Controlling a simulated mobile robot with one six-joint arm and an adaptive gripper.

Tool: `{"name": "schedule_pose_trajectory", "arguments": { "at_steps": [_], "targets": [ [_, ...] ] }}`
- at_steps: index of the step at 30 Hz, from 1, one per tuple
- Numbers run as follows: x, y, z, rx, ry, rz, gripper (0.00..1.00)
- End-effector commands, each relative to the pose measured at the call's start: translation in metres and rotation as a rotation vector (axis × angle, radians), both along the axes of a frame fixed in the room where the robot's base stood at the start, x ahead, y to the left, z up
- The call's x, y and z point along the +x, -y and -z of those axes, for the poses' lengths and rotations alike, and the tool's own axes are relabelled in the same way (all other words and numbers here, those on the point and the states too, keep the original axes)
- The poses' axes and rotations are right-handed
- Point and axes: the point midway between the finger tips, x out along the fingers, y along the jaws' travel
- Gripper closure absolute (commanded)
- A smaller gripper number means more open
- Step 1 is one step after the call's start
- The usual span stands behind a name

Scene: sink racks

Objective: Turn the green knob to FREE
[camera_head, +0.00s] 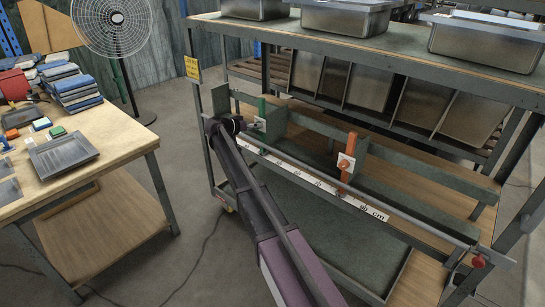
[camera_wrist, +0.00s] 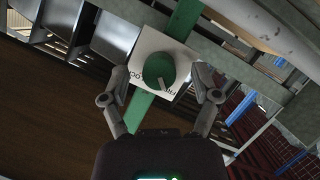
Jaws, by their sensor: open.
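The green knob (camera_wrist: 158,71) sits on a white square plate (camera_wrist: 151,49) fixed to a green upright bar (camera_wrist: 183,22). Lettering shows on the plate's lower edge, partly covered and hard to read. A light pointer mark on the knob points down and slightly right in the wrist view. My gripper (camera_wrist: 162,78) is open, one finger on each side of the knob, with visible gaps. In the head view the green bar (camera_head: 262,107) stands at the left part of the rail, and my arm's end is close to its left, with the fingers hard to make out.
An orange slider (camera_head: 349,148) with its own white plate stands farther right on the rail (camera_head: 400,212). A ruler strip (camera_head: 316,182) runs below it. A red end knob (camera_head: 478,261) is at lower right. Steel bins (camera_head: 342,17) stand on the shelf above.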

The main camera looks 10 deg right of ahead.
Motion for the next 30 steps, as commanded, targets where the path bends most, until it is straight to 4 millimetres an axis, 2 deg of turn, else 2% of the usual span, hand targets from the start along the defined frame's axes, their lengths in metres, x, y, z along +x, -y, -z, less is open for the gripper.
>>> {"name": "schedule_pose_trajectory", "arguments": {
  "at_steps": [12, 30],
  "targets": [
    [-0.002, 0.001, -0.002, 0.191, 0.262, -0.001, 0.21],
    [-0.043, -0.068, -0.036, 0.188, 0.257, -0.003, 0.21]
  ]
}}
